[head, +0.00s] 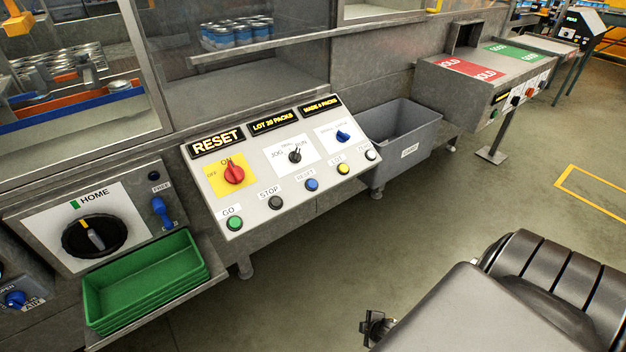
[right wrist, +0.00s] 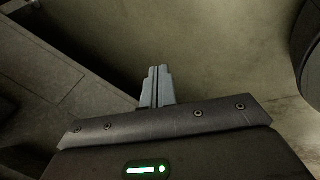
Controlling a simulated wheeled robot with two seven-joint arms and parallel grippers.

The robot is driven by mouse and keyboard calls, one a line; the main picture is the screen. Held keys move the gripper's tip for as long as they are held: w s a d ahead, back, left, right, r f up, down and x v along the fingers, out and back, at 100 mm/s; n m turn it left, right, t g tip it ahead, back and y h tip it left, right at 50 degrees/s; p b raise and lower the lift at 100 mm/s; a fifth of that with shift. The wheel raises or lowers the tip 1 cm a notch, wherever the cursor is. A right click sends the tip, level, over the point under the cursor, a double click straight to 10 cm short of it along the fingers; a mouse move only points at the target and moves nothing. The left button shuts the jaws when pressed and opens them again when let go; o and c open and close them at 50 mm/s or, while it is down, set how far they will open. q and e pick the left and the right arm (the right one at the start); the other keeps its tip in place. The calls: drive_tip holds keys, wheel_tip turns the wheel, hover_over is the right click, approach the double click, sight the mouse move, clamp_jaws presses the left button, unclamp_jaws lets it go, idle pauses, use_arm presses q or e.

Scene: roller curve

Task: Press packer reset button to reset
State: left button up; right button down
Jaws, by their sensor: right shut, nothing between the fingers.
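The packer panel (head: 262,205) is a sloped grey box left of centre in the head view. Its blue reset button (head: 311,185) sits in the front row under a RESET label, between the black STOP button (head: 275,202) and a yellow button (head: 342,169). A lit display (head: 216,141) above reads RESET. My right gripper (right wrist: 157,86) is shut and empty in the right wrist view, over bare floor. My right arm fills the lower right of the head view, well apart from the panel. My left gripper is out of view.
A green GO button (head: 234,223) and a red rotary switch (head: 233,174) share the panel. Green trays (head: 145,279) and a HOME dial (head: 94,236) stand at left. A grey bin (head: 405,142) stands right of the panel. Floor in front is clear.

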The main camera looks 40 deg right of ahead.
drive_tip(key=w+d+r+n+t+p, duration=0.1)
drive_tip(key=w+d+r+n+t, duration=0.15)
drive_tip(key=w+r, duration=0.45)
drive_tip(key=w+d+r+n+t+p, duration=0.1)
drive_tip(key=w+d+r+n, duration=0.2)
drive_tip(key=w+r, duration=0.35)
drive_tip(key=n+t+y+p, duration=0.1)
drive_tip(key=n+t+p, duration=0.3)
drive_tip(key=n, duration=0.5)
approach(312, 184)
drive_tip(key=d+f, duration=0.3)
drive_tip(key=f, duration=0.3)
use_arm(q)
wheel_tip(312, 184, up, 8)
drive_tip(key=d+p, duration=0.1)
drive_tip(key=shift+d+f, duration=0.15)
use_arm(e)
wheel_tip(312, 184, up, 13)
drive_tip(key=w+a+n+t+y, duration=0.1)
drive_tip(key=a+n+t, duration=0.1)
drive_tip(key=n, duration=0.2)
drive_tip(key=shift+w+f+n+y, duration=0.15)
drive_tip(key=shift+w+n+y, duration=0.1)
drive_tip(key=shift+n+y, duration=0.15)
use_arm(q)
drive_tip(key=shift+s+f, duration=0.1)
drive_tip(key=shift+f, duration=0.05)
use_arm(e)
drive_tip(key=shift+f, duration=0.15)
